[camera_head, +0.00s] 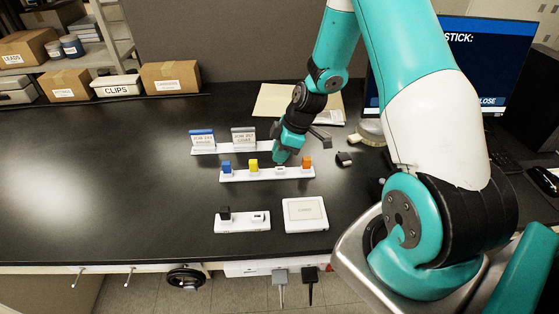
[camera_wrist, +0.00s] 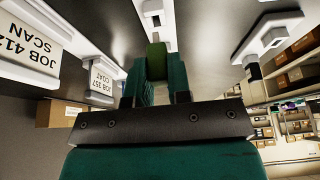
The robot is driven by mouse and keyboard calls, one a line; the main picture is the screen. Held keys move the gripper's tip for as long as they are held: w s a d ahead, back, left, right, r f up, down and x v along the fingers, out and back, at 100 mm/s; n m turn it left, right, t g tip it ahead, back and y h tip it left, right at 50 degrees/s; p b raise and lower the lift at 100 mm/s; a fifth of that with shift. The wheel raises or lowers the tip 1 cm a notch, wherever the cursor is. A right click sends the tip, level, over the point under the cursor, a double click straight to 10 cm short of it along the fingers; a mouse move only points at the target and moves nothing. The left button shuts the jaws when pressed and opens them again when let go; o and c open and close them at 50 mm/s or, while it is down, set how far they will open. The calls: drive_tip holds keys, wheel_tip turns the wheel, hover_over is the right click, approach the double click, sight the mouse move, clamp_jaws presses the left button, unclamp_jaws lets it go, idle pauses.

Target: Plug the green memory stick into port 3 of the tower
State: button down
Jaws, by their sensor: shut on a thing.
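My gripper (camera_head: 279,160) is over the third place of a long white strip (camera_head: 240,177). In the wrist view, its teal fingers (camera_wrist: 157,88) are shut on the green memory stick (camera_wrist: 157,58). In the head view I cannot tell the stick from the teal fingers. Blue (camera_head: 226,166), yellow (camera_head: 253,164) and orange (camera_head: 307,162) sticks stand upright in the strip. A white socket (camera_head: 280,170) shows just below my fingers; whether the stick touches it is unclear. I cannot make out which thing is the tower, or any port number.
A white base (camera_head: 242,226) with a black stick (camera_head: 225,213) lies nearer, beside a square white box (camera_head: 305,214). Behind the strip stand job signs (camera_head: 202,140). A small dark object (camera_head: 344,158) lies right of my gripper. The bench (camera_head: 110,180) is clear at left.

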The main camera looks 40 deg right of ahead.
wheel_tip(320, 180, up, 17)
drive_tip(key=b, duration=0.2)
drive_tip(key=shift+b, duration=0.4)
drive_tip(key=c, duration=1.6)
unclamp_jaws()
clamp_jaws()
